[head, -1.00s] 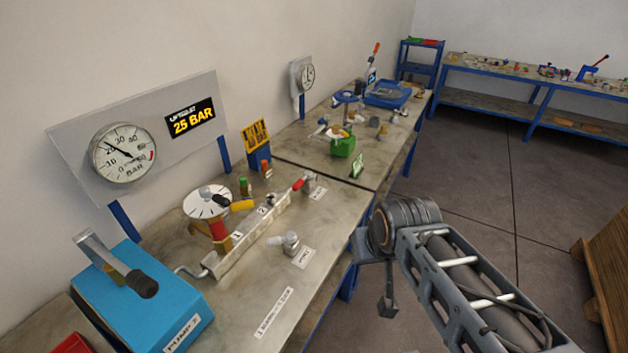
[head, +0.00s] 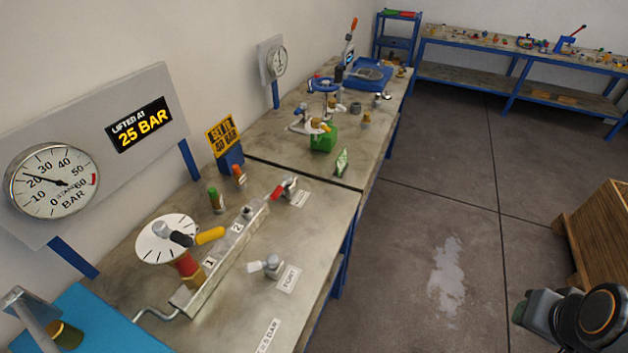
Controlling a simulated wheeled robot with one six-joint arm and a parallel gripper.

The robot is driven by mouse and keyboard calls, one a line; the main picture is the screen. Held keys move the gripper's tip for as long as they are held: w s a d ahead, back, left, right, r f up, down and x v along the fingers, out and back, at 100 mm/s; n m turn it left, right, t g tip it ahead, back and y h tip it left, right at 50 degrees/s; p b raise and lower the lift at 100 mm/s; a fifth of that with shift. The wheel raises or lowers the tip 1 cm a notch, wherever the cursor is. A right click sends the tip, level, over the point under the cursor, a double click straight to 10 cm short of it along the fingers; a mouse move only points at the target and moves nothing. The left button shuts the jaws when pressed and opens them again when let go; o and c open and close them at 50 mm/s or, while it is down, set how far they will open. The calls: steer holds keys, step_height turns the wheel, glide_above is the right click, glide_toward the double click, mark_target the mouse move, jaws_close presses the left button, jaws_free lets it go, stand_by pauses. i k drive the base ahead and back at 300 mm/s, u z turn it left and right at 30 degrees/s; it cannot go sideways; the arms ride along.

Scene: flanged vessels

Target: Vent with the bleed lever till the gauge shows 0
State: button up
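The round gauge (head: 52,182) on the grey panel at left has its needle a little above 20, well off 0. A valve block (head: 225,255) marked 1 and 2 lies on the near bench. A red-handled lever (head: 280,190) sits at its far end beside a tag too blurred to read; I cannot be sure it is the bleed lever. A yellow-handled lever (head: 210,236) is by the white dial disc (head: 167,239). My gripper end (head: 535,308) is at the lower right, over the floor and clear of the bench; its fingers cannot be made out.
A fitting (head: 271,266) with a PORT tag stands near the bench's front edge. A panel sign (head: 140,124) reads lifted at 25 bar. A wooden crate (head: 600,235) stands at right. The floor (head: 410,240) between is clear.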

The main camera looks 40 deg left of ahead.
mark_target(280, 189)
steer(key=z, duration=0.1)
steer(key=i, duration=1.25)
steer(key=u, duration=3.35)
steer(key=i, duration=0.5)
steer(key=z, duration=0.05)
